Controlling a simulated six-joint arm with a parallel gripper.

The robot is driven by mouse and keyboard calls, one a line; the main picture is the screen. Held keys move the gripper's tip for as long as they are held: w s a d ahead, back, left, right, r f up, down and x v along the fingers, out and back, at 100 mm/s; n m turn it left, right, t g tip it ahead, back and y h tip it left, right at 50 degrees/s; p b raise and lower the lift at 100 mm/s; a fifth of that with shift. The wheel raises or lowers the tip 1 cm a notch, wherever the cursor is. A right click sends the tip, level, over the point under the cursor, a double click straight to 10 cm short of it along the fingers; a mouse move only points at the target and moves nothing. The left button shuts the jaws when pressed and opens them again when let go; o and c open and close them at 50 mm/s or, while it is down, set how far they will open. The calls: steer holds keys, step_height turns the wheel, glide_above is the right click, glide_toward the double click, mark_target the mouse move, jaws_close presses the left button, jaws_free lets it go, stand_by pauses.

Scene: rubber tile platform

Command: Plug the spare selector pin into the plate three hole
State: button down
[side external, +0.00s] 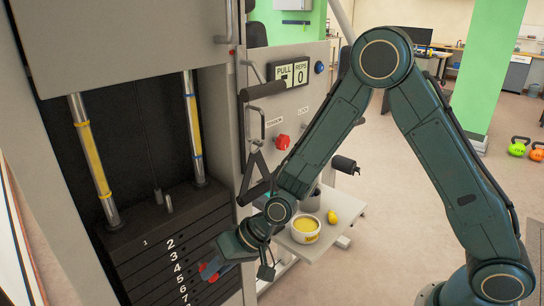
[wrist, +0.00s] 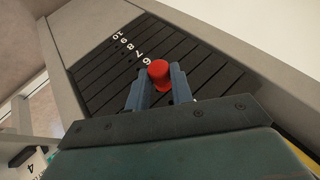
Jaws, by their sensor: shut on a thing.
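My gripper (side external: 208,272) is in front of the stack, beside the labels around 5 and 6. It is shut on the selector pin (wrist: 158,72), whose red head shows between the blue-grey fingers in the wrist view. The pin's shaft is hidden, and I cannot tell whether its tip touches a plate. Labels 6 to 10 show in the wrist view.
Two guide rods (side external: 94,160) with yellow sleeves rise above the stack. The grey machine frame (side external: 228,130) stands close on the right. A small shelf (side external: 330,240) holds a yellow-filled bowl (side external: 305,228) and a yellow fruit-like object (side external: 332,218). A red knob (side external: 282,142) is on the panel.

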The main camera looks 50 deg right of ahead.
steer(key=shift+w, duration=2.35)
steer(key=shift+w, duration=1.45)
stand_by(4.1)
